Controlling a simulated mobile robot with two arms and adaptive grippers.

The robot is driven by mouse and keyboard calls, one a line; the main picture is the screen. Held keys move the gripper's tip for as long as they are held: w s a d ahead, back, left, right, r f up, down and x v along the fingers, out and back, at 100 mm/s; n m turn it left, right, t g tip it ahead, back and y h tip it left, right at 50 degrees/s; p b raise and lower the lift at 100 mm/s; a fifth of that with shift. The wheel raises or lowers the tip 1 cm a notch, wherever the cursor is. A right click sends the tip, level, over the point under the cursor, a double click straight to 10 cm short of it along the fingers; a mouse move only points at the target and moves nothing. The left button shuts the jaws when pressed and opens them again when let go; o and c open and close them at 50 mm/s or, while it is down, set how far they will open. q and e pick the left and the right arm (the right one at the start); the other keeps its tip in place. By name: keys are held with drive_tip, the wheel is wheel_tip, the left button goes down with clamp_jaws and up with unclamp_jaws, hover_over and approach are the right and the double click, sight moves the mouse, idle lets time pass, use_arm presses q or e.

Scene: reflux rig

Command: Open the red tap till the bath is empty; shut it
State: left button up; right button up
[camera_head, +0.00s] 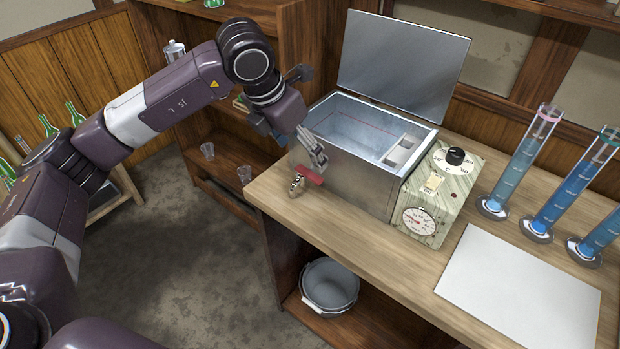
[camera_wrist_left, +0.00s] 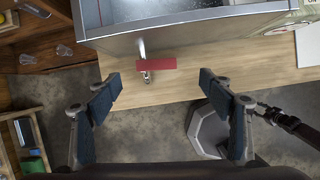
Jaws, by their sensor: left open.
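The metal bath (camera_head: 345,170) stands on the bench with its lid (camera_head: 402,62) raised. Its inside looks pale blue, with a thin red line on the wall; I cannot tell the exact liquid level. My left gripper (camera_head: 298,143) is open just above and beside the tap. In the left wrist view my left gripper (camera_wrist_left: 162,86) has its fingers apart, the handle ahead between them, untouched.
A grey bucket (camera_head: 330,287) stands on the lower shelf. A control box (camera_head: 437,195) with a black knob and dial adjoins the bath. Several blue-filled cylinders (camera_head: 517,165) and a white sheet (camera_head: 520,290) are at right. Glasses stand on the left shelves.

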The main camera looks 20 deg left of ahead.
sight(309, 172)
use_arm(q)
drive_tip(key=x, duration=0.2)
drive_tip(key=p+x, duration=0.1)
drive_tip(key=x, duration=0.4)
drive_tip(key=shift+a+f+p, duration=0.1)
drive_tip(key=shift+a+p, duration=0.25)
drive_tip(key=shift+a, duration=0.05)
drive_tip(key=shift+f, duration=0.3)
drive_tip(key=c, duration=1.2)
drive_tip(key=shift+o, duration=0.2)
drive_tip(key=shift+w, duration=0.1)
drive_tip(key=shift+f+n+b, duration=0.1)
drive_tip(key=shift+n+b, duration=0.3)
drive_tip(key=shift+b, duration=0.2)
drive_tip(key=shift+w+d+n, duration=0.1)
drive_tip(key=shift+n, duration=0.2)
use_arm(e)
drive_tip(key=a, duration=0.1)
drive_tip(key=s+a, duration=0.1)
drive_tip(key=a, duration=0.1)
drive_tip(key=shift+s, duration=0.3)
use_arm(q)
drive_tip(key=o, duration=0.9)
drive_tip(key=shift+o, duration=1.3)
use_arm(e)
drive_tip(key=shift+d, duration=0.2)
